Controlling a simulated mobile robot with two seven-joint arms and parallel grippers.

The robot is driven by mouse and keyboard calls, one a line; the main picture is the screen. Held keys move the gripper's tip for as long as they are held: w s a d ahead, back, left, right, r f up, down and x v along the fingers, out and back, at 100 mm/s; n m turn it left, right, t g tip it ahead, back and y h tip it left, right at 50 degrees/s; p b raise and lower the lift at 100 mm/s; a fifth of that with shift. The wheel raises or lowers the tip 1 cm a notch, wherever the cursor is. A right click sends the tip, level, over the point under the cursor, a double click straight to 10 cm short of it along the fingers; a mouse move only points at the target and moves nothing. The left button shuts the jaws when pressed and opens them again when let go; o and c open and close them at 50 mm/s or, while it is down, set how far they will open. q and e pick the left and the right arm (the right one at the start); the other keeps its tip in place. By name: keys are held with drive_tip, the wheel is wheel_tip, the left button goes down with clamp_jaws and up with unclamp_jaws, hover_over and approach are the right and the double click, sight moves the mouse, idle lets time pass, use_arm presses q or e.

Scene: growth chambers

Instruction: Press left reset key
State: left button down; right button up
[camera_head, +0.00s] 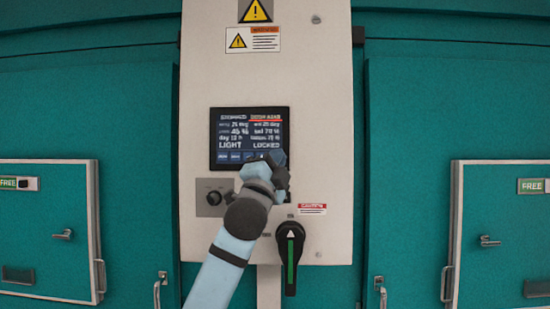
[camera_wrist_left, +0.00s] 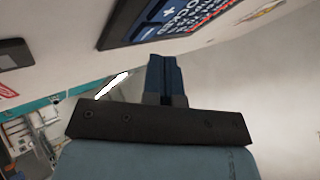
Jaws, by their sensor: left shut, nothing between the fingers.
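The control screen (camera_head: 249,125) is on the pale panel and shows LIGHT, LOCKED and several lines of readings. A row of small blue keys (camera_head: 235,156) runs along its bottom edge; the keys at the right are hidden behind my left gripper. My left gripper (camera_head: 278,158) is shut and empty, in front of the screen's lower right corner. In the left wrist view its shut fingers (camera_wrist_left: 166,62) point toward the panel, below the tilted screen (camera_wrist_left: 168,22). I cannot tell whether the fingertips touch anything. My right gripper is not in view.
A black knob (camera_head: 214,197) sits below the screen at left. A rotary switch with a green stripe (camera_head: 290,255) is below my left gripper. Teal chamber doors with handles stand at left (camera_head: 45,205) and right (camera_head: 500,265). Warning labels (camera_head: 253,40) are above the screen.

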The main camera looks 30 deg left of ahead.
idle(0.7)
use_arm(q)
drive_tip(key=shift+w+a, duration=0.25)
drive_tip(key=shift+w, duration=0.1)
drive_tip(key=shift+w+a, duration=0.15)
drive_tip(key=shift+w, duration=0.1)
idle(0.5)
drive_tip(key=shift+s, duration=0.15)
idle(0.3)
drive_tip(key=shift+s+d+p, duration=0.3)
drive_tip(key=shift+s+d, duration=0.1)
drive_tip(key=shift+s, duration=0.05)
drive_tip(key=s+d, duration=0.1)
drive_tip(key=s, duration=0.2)
drive_tip(key=s+d, duration=0.1)
drive_tip(key=shift+s+d+p, duration=0.15)
drive_tip(key=shift+d+p, duration=0.15)
drive_tip(key=shift+p, duration=0.05)
drive_tip(key=shift+f, duration=0.1)
idle(0.6)
